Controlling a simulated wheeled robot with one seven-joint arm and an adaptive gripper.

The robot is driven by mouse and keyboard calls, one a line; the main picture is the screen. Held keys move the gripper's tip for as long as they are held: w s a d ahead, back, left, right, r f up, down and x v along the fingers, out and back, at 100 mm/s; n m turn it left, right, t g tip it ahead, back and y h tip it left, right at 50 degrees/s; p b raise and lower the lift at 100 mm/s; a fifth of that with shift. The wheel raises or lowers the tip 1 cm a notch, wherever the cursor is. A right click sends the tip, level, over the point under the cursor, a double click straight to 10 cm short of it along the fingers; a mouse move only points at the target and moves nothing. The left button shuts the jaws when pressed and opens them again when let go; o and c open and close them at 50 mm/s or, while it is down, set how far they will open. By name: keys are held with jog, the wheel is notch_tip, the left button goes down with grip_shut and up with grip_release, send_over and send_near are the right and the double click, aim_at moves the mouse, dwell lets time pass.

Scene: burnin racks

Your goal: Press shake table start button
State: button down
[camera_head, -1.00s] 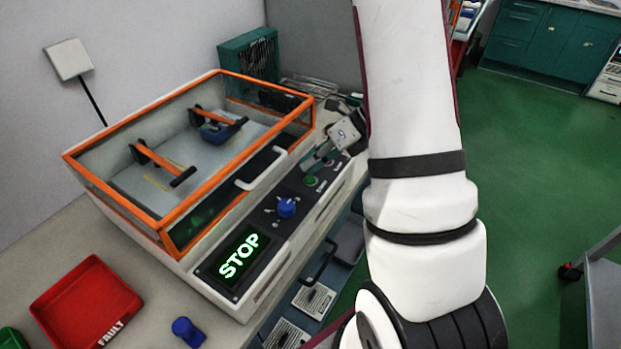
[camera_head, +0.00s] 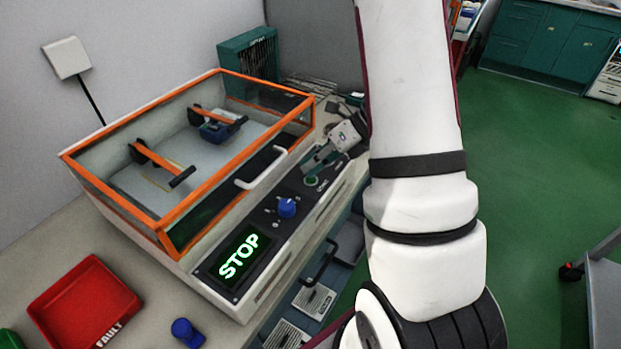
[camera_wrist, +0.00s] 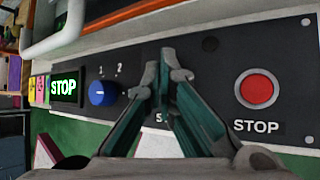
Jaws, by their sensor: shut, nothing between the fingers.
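The shake table (camera_head: 165,235) is a white machine with an orange-framed clear cover. Its front panel has a green start button (camera_head: 311,181), a blue knob (camera_head: 287,208) and a display (camera_head: 240,257) reading STOP. My gripper (camera_head: 310,166) is shut and empty, its fingertips just above the panel by the green button. In the wrist view, my shut fingers (camera_wrist: 169,65) cover the start button's place and most of its label. Contact with the button cannot be told. The red stop button (camera_wrist: 257,88) is right of the fingers, the blue knob (camera_wrist: 102,93) left.
A white cover handle (camera_head: 262,168) runs along the panel's back side and also shows in the wrist view (camera_wrist: 58,35). A red FAULT tray (camera_head: 85,305) and a blue object (camera_head: 187,331) lie on the bench at left. Green floor is open at right.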

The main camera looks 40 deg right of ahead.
jog(key=shift+f+b, duration=0.3)
jog(key=shift+f, duration=0.15)
dwell(0.6)
jog(key=shift+r, duration=0.1)
jog(key=shift+r+p, duration=0.65)
jog(key=shift+r, duration=0.15)
notch_tip(320, 180, up, 5)
jog(key=p, duration=0.3)
dwell(0.3)
dwell(0.7)
